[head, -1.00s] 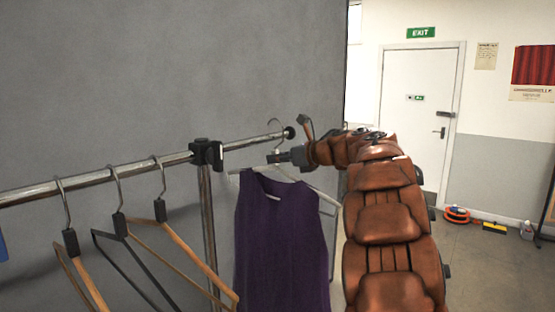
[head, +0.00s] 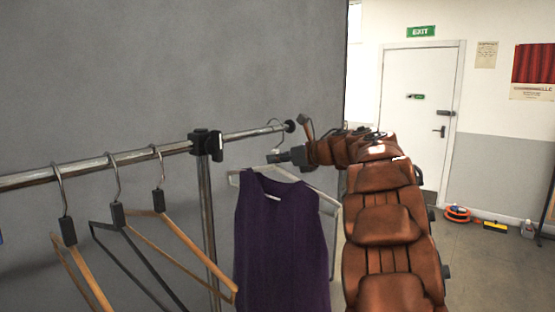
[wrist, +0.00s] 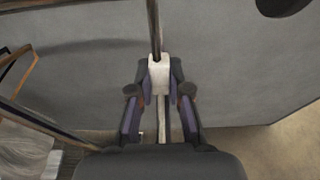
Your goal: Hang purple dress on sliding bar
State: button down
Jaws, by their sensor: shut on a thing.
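The purple dress (head: 281,243) hangs upright from a white hanger (head: 247,172) with a metal hook. My gripper (head: 284,157) is shut on the neck of this hanger, just below its hook. In the wrist view my gripper (wrist: 160,80) has both fingers against the pale hanger neck (wrist: 159,76). The hook's top is level with the sliding bar (head: 252,132) near its right end knob. I cannot tell whether the hook rests on the bar or is just beside it. The dress hangs right of the rack's upright post.
Several empty hangers, including a dark one (head: 118,217) and a wooden one (head: 159,201), hang on the bar left of the black clamp (head: 206,144). A grey wall (head: 170,70) stands close behind. Open floor lies right, toward the white door (head: 417,110).

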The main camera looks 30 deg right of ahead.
jog(key=shift+f+b, duration=0.7)
jog(key=shift+r, duration=0.1)
jog(key=c, duration=1)
grip_release()
jog(key=shift+c, duration=0.2)
jog(key=v, duration=1.1)
jog(key=shift+s+d, duration=0.15)
jog(key=shift+s, duration=0.3)
